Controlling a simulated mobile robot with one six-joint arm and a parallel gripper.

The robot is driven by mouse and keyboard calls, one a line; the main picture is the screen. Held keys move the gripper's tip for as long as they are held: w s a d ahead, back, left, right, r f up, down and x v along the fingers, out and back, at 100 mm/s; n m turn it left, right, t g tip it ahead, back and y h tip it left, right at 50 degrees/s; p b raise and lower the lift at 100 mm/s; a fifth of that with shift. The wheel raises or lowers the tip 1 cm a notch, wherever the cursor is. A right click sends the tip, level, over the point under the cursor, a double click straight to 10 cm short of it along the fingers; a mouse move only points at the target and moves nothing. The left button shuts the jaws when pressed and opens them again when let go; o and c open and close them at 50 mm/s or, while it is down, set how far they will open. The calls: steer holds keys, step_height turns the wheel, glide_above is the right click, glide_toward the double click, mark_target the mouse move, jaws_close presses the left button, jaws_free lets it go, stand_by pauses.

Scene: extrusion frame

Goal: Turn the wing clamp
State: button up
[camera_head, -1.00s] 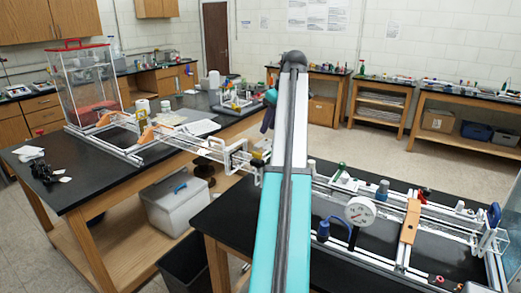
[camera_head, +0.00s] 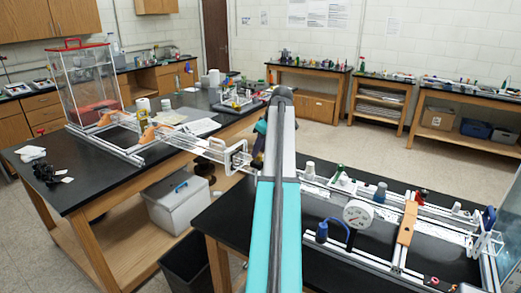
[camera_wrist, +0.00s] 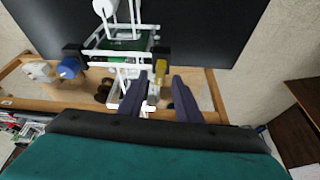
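The wing clamp seems to be the small yellow piece (camera_wrist: 160,72) at the near end of the white frame (camera_wrist: 122,52) in the wrist view. A grey rounded part sits just below it. My gripper (camera_wrist: 157,82) is open, with its two dark fingers to the left and right of the clamp. Gaps show on both sides, and I cannot tell how deep the clamp lies between them. In the head view, my arm hides the clamp and most of my gripper, near the end of the white frame (camera_head: 225,152).
A blue knob (camera_wrist: 68,68) sits left of the clamp in the wrist view. Black benches (camera_head: 85,185) stand left and right with a gap between them. The right bench holds a round dial gauge (camera_head: 358,213), rails and an orange block (camera_head: 407,222). A clear box (camera_head: 85,85) stands at the left.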

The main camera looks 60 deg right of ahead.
steer(key=shift+x, duration=1.05)
